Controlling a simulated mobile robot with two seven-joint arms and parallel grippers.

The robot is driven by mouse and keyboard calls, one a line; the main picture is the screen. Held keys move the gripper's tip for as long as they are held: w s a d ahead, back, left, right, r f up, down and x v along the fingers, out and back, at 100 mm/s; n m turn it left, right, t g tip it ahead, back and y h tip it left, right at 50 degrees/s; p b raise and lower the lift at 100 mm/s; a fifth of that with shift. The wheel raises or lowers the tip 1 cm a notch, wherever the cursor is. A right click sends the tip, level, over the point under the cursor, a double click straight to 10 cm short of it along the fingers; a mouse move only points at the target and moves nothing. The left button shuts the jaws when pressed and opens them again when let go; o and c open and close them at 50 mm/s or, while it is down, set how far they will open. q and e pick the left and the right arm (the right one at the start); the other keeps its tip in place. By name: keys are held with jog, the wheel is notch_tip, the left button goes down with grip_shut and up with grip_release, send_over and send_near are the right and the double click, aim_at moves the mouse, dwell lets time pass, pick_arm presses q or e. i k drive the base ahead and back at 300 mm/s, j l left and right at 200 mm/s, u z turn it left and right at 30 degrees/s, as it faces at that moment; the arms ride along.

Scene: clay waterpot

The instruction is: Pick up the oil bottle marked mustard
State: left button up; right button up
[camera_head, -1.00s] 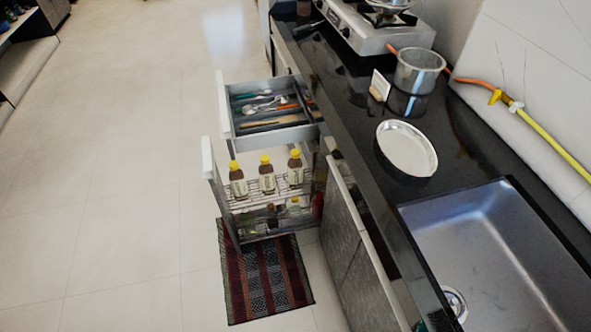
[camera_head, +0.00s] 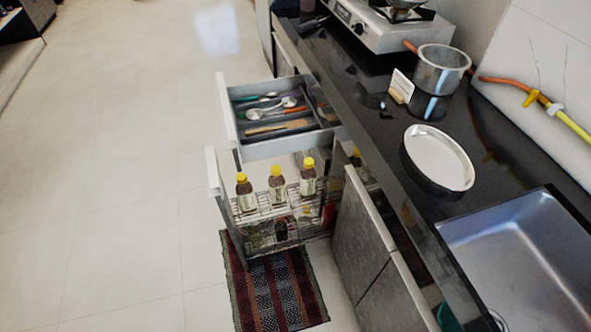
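Three oil bottles with yellow caps and pale labels stand upright in a row on the upper wire rack (camera_head: 268,209) of the open pull-out drawer. They are the left bottle (camera_head: 246,197), the middle bottle (camera_head: 278,188) and the right bottle (camera_head: 308,181). The label writing is too small to read, so I cannot tell which is marked mustard. More items stand on the lower rack, partly hidden. Neither of my grippers is in view.
An open cutlery drawer (camera_head: 275,112) juts out above and behind the bottles. The black counter (camera_head: 420,195) holds a metal plate (camera_head: 438,160), a pot (camera_head: 440,72) and a stove (camera_head: 385,22). A striped mat (camera_head: 272,293) lies below. The pale floor (camera_head: 120,180) at left is clear.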

aim_at(308, 176)
jog(key=i+j+z, duration=0.2)
jog(key=i+j, duration=0.15)
jog(key=i+j+z, duration=0.2)
jog(key=i+j, duration=0.15)
jog(key=j, duration=0.3)
